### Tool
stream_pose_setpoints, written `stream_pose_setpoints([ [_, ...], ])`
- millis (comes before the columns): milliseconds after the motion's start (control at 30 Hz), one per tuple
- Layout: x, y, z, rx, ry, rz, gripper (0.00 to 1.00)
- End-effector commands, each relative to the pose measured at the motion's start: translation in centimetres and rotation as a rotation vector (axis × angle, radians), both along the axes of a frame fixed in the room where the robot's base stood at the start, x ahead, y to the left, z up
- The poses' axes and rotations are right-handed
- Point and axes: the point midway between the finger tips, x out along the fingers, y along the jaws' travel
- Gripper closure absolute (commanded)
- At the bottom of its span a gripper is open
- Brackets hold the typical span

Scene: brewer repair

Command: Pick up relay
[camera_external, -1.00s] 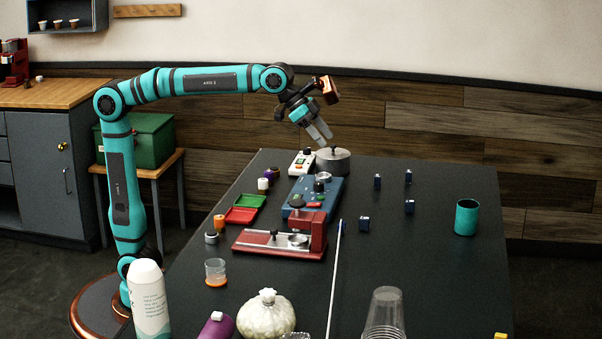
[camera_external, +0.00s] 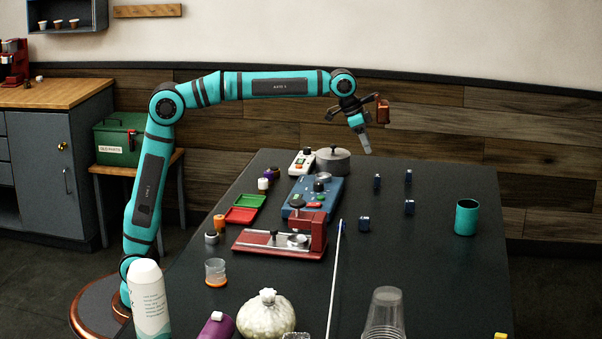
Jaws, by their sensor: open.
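My gripper (camera_external: 368,150) is open and empty, pointing down above the far part of the table. It is apart from all the blocks. The gap between its fingers is hard to see from this side.
A grey round pot (camera_external: 333,161) stands left of my gripper. A blue device (camera_external: 312,198) and a red device (camera_external: 285,242) fill the table's middle. A teal cup (camera_external: 466,218) stands at the right. A thin white rod (camera_external: 335,285) lies in front. The table's right side is mostly clear.

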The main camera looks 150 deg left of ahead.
Motion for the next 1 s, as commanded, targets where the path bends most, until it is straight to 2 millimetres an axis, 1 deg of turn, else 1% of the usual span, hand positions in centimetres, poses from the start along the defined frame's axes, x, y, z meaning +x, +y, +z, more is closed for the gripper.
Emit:
stream_pose_setpoints([
  [33, 0.2, 0.3, -0.9, -0.003, 0.001, 0.0, 0.47],
  [100, 0.5, 0.6, -2.1, -0.003, 0.001, 0.0, 0.47],
  [300, 1.3, 1.6, -5.2, -0.002, 0.001, -0.001, 0.47],
  [433, 1.7, 2.1, -6.5, -0.001, 0.001, -0.001, 0.47],
  [667, 1.9, 2.3, -7.3, 0.0, 0.0, -0.001, 0.47],
  [767, 2.2, 2.5, -8.1, -0.001, 0.001, -0.001, 0.47],
  [1000, 3.1, 3.4, -11.1, -0.001, 0.001, 0.0, 0.47],
])
